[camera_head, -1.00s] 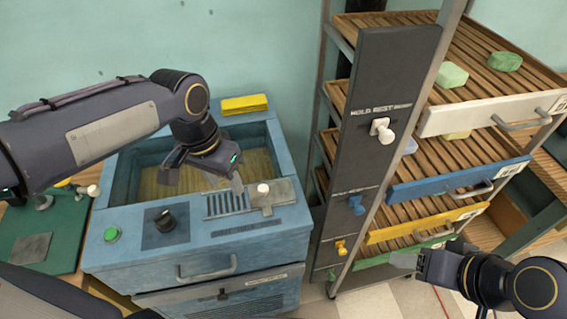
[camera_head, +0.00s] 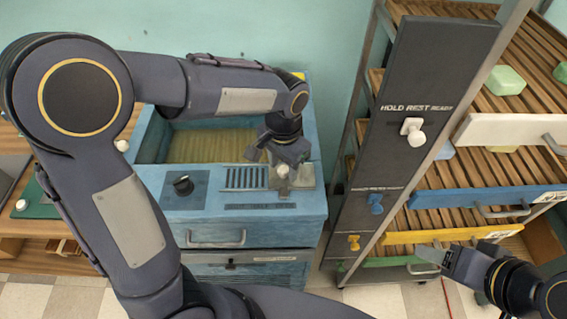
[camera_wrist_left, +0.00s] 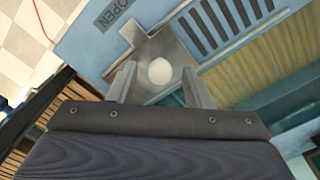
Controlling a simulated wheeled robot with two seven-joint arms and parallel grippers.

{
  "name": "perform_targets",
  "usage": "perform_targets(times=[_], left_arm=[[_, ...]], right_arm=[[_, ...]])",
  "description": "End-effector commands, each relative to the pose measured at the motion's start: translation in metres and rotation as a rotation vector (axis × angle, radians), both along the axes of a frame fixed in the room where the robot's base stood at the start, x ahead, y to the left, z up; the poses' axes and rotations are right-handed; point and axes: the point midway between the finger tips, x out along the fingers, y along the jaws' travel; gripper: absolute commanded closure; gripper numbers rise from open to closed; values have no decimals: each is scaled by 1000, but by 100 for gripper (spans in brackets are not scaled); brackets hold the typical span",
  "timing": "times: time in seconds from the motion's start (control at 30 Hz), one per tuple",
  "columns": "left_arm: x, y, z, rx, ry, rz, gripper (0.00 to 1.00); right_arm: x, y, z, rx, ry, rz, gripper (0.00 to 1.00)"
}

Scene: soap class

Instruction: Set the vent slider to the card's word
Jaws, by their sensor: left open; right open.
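The vent slider is a grey metal plate (camera_head: 303,180) with a round white knob (camera_head: 282,171), at the right of the vent slots (camera_head: 246,178) on the blue basin unit. My left gripper (camera_head: 280,162) is open above the knob. In the left wrist view, the knob (camera_wrist_left: 160,72) lies between the two spread fingertips, with a gap visible on both sides. A label reading OPEN (camera_wrist_left: 117,13) is beside the plate (camera_wrist_left: 150,48). I cannot make out a card with a word for the vent. My right gripper (camera_head: 430,255) is empty and open, near the rack's lower trays.
A dark board (camera_head: 420,90) marked HOLD REST READY carries a white knob (camera_head: 413,131), with blue and yellow knobs lower down. The rack behind holds slatted trays with soaps (camera_head: 505,80). A black dial (camera_head: 183,185) is left of the vent slots.

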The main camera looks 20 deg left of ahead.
Motion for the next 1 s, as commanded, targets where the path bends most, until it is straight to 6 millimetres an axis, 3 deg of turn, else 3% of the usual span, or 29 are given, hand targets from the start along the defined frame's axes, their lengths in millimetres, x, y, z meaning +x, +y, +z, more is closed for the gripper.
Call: perform_targets(times=[0.2, 0.53, 0.77, 0.87, 1.0], left_arm=[[0, 0, 0, 0, 0, 0, 58], [0, 0, 0, 0, -1, 0, 100], [0, 2, 0, 0, -1, 1, 100], [-3, 16, 1, -2, -1, 5, 100], [-14, 52, 1, -2, -1, 9, 100]], right_arm=[[0, 0, 0, 0, 0, 0, 43], [0, 0, 0, 0, 0, 0, 43], [0, 0, 0, 0, 0, 0, 43], [0, 0, 0, 0, 0, 0, 43], [0, 0, -1, 0, 0, 0, 43]])
